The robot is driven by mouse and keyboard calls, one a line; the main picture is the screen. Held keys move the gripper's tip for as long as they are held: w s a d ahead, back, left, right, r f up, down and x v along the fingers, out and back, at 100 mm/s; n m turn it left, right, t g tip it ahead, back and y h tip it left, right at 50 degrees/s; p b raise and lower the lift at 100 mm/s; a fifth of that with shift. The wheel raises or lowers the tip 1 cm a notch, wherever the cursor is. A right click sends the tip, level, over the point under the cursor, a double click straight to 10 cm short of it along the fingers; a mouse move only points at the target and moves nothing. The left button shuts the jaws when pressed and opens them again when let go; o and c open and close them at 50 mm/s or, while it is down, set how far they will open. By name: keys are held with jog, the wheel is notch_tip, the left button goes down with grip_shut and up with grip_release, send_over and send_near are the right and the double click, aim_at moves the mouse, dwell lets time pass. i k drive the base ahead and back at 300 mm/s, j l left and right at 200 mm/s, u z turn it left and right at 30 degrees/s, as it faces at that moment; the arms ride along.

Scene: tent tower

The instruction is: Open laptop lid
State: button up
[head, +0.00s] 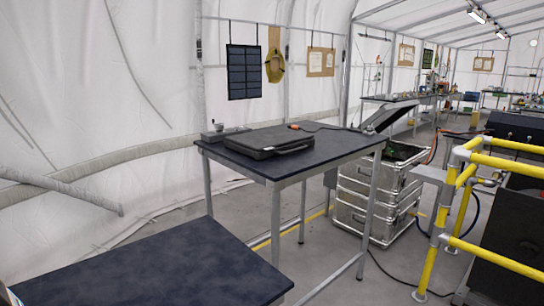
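The laptop (268,141) appears to be the flat black case-like thing on the dark-topped table (345,142) in the middle of the head view. Its lid lies flat and looks shut, with a handle-like edge facing the near side. It sits toward the left part of the tabletop. My gripper is not in view, so its distance from the laptop cannot be told.
A small grey device (213,133) sits left of the laptop; an orange-ended cable (295,127) lies behind it. A second dark table (165,268) is nearer, its top bare. Metal crates (372,205) stand right of the table. Yellow railings (492,163) stand at the right.

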aim_at(266, 139)
jog(key=i+l+u, duration=0.1)
jog(key=i+l, duration=0.15)
jog(key=i+l+u, duration=0.15)
jog(key=l, duration=0.25)
jog(key=i+l+u, duration=0.1)
jog(key=i+l, duration=0.15)
jog(key=i+l+u, duration=0.15)
jog(key=l, duration=0.3)
jog(key=i+l+u, duration=0.1)
jog(key=l, duration=0.3)
jog(key=i+l+u, duration=0.1)
jog(key=i+l, duration=0.15)
jog(key=l, duration=0.15)
jog(key=i+l+u, duration=0.15)
jog(key=l, duration=0.25)
jog(key=i+j, duration=0.3)
jog(key=i+u, duration=0.05)
jog(key=i, duration=0.05)
